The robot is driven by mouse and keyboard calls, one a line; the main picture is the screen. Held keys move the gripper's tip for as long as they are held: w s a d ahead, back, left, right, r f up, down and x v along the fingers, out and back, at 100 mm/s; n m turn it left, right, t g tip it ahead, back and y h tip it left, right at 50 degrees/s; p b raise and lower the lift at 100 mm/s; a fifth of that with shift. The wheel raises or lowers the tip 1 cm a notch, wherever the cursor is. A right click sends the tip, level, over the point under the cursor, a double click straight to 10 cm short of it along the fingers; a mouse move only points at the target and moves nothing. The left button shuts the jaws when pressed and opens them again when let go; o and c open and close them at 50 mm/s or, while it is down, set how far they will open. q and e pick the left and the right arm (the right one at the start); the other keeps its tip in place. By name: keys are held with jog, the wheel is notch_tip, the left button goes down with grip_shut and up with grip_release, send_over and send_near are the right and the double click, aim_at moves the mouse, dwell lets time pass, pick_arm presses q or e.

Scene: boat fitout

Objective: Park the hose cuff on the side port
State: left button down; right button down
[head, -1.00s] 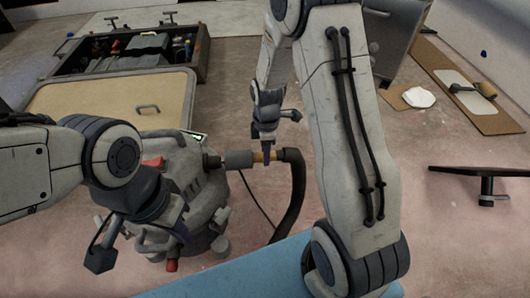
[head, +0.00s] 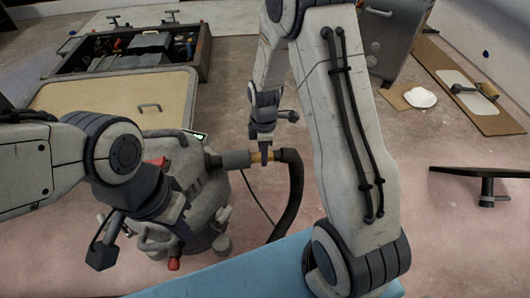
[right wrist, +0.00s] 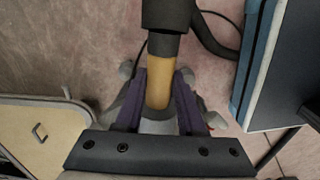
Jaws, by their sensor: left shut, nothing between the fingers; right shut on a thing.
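The hose cuff shows a tan sleeve (head: 258,157) between a grey cylinder (head: 236,159) and a black hose elbow (head: 287,155). My right gripper (head: 262,152) is shut on the tan sleeve; in the right wrist view its purple fingers (right wrist: 160,105) straddle the sleeve (right wrist: 163,70). The cuff lies about level. Its grey end meets or nearly meets the dark side port (head: 213,161) on the grey vacuum (head: 205,190); I cannot tell how far it is seated. My left gripper (head: 181,228) is shut and empty over the vacuum, its tips partly hidden.
The black hose (head: 294,195) hangs down beside my right arm. A blue surface (head: 240,275) lies in front. A tan panel (head: 115,100) and an open tool box (head: 130,48) lie behind the vacuum. A dark stand (head: 487,186) is at the right. Pink floor is clear between.

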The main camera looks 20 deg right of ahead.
aim_at(250, 155)
jog(key=shift+w+a+p, duration=0.25)
jog(key=shift+a, duration=0.8)
jog(key=shift+w+a+p, duration=0.25)
jog(key=shift+a, duration=0.8)
jog(key=shift+c, duration=2.2)
grip_release()
jog(key=shift+d, duration=0.1)
